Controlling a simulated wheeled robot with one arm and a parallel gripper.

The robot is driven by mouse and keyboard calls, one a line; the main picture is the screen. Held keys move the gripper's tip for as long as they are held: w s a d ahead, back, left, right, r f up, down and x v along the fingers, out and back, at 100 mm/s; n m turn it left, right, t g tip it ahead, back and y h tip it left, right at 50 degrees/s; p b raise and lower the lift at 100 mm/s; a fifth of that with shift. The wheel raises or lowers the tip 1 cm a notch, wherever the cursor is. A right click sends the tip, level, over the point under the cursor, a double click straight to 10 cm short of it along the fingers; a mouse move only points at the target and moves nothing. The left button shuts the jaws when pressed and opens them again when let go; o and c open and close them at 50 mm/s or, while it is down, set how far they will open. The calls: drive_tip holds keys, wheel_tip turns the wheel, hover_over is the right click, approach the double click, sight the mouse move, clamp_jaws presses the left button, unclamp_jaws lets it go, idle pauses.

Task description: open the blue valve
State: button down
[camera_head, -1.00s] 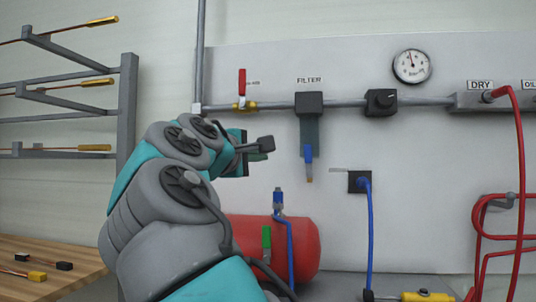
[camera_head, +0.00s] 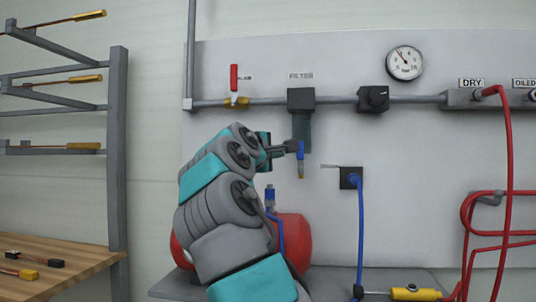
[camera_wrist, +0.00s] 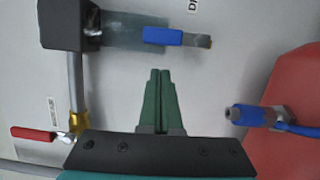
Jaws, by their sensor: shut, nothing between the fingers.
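The blue valve (camera_head: 301,155) is a small blue lever hanging below the filter (camera_head: 301,98) on the wall panel, with a brass-coloured tip beneath it. In the wrist view the blue lever (camera_wrist: 163,36) lies sideways beyond the fingertips, at the end of the clear filter bowl. My gripper (camera_head: 297,147) appears at the lever's left edge in the head view. In the wrist view its green fingers (camera_wrist: 160,72) are together and empty, with a gap in the picture between their tips and the lever. I cannot tell whether they touch it.
A red-handled valve (camera_head: 233,78) is on the pipe to the left. A blue hose fitting (camera_wrist: 250,115) stands near the red tank (camera_head: 294,240). A black socket with a blue hose (camera_head: 351,178) is to the right. A rack (camera_head: 118,150) stands left.

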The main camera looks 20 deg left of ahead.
drive_tip(key=shift+w+d, duration=0.25)
drive_tip(key=shift+d, duration=0.8)
drive_tip(key=shift+r, duration=0.2)
